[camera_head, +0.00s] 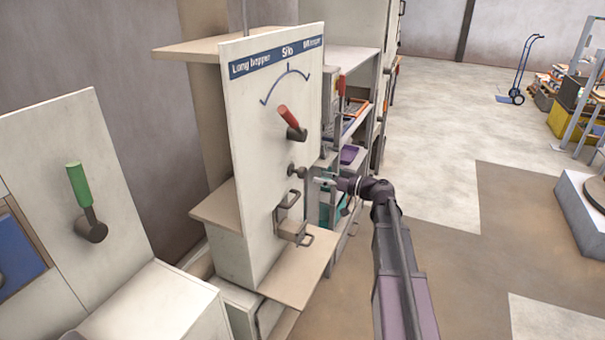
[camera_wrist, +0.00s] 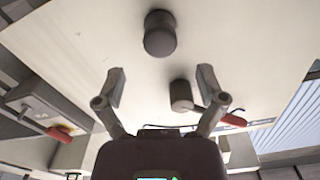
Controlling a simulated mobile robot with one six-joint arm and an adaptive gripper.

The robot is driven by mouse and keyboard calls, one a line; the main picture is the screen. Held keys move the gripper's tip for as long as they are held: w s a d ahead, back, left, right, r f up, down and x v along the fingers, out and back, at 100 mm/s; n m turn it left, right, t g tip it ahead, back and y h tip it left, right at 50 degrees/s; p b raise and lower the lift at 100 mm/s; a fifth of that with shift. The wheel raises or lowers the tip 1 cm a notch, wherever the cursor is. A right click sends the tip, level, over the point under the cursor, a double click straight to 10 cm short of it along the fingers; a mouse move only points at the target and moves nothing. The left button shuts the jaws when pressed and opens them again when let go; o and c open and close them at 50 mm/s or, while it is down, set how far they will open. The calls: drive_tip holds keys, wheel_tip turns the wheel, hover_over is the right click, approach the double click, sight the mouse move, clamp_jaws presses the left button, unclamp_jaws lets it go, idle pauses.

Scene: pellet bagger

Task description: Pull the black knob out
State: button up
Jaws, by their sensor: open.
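The black knob (camera_head: 296,171) sticks out from the pale upright panel (camera_head: 262,140), below the red-handled lever (camera_head: 290,120). In the wrist view the knob (camera_wrist: 160,33) is a dark round-ended cylinder, ahead of and between the lines of my two fingers. My gripper (camera_head: 322,182) is just right of the knob in the head view, with a small gap between them. In the wrist view my gripper (camera_wrist: 161,86) has its fingers spread and nothing between them touching either one. The lever's dark hub (camera_wrist: 181,95) shows behind, close to one finger.
A metal bracket (camera_head: 291,222) juts from the panel below the knob, above a tan ledge (camera_head: 300,268). A green-handled lever (camera_head: 85,200) is on another panel at left. Shelving (camera_head: 352,120) stands behind the panel. Open floor (camera_head: 480,255) lies to the right.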

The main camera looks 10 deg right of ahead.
sight(305, 174)
drive_tip(key=shift+x, duration=3.4)
